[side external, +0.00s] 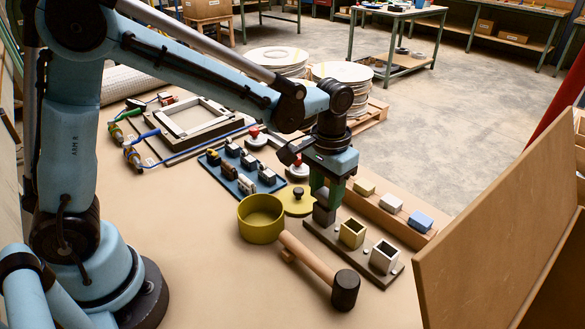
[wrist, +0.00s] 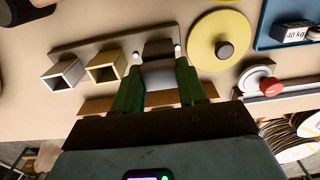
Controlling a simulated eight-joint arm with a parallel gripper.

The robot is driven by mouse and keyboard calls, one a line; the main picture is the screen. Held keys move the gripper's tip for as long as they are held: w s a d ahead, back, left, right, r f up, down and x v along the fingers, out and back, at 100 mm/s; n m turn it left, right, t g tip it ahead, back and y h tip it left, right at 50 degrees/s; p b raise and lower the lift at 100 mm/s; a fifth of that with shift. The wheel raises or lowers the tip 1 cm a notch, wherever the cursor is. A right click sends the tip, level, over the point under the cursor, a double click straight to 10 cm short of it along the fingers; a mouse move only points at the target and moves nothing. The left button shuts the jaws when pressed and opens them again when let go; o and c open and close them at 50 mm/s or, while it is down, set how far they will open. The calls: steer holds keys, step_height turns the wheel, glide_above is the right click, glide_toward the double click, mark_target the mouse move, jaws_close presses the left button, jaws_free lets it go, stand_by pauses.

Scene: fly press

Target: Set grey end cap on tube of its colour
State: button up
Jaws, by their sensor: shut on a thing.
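My gripper (side external: 327,194), with dark green fingers, is shut on the grey end cap, which shows between the fingers in the wrist view (wrist: 158,76). It is directly over the far end of a dark base plate (side external: 342,248). A dark grey square tube (side external: 323,215) stands there right below the fingers; its dark side also shows just beyond the cap in the wrist view (wrist: 158,48). The cap's underside and the tube's mouth are hidden, so I cannot tell whether they touch. A yellow tube (side external: 352,233) and a white tube (side external: 384,257) stand open beside it.
A wooden rack (side external: 405,232) behind the tubes holds pale yellow (side external: 364,187), white (side external: 391,203) and blue (side external: 420,221) blocks. A mallet (side external: 320,265), a yellow bowl (side external: 261,218) and a yellow knobbed lid (side external: 297,203) lie close by. A brown panel (side external: 500,220) stands at right.

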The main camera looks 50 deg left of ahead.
steer(key=o, duration=1.2)
steer(key=shift+r, duration=3.5)
steer(key=shift+s+a+r, duration=0.25)
steer(key=shift+s+a, duration=0.1)
steer(key=s+a+t, duration=0.2)
steer(key=s, duration=0.1)
steer(key=s+a+t, duration=0.2)
steer(key=s+a, duration=0.1)
steer(key=s+a+t, duration=0.3)
steer(key=s, duration=0.1)
steer(key=shift+a+f, duration=0.15)
steer(key=shift+f, duration=0.05)
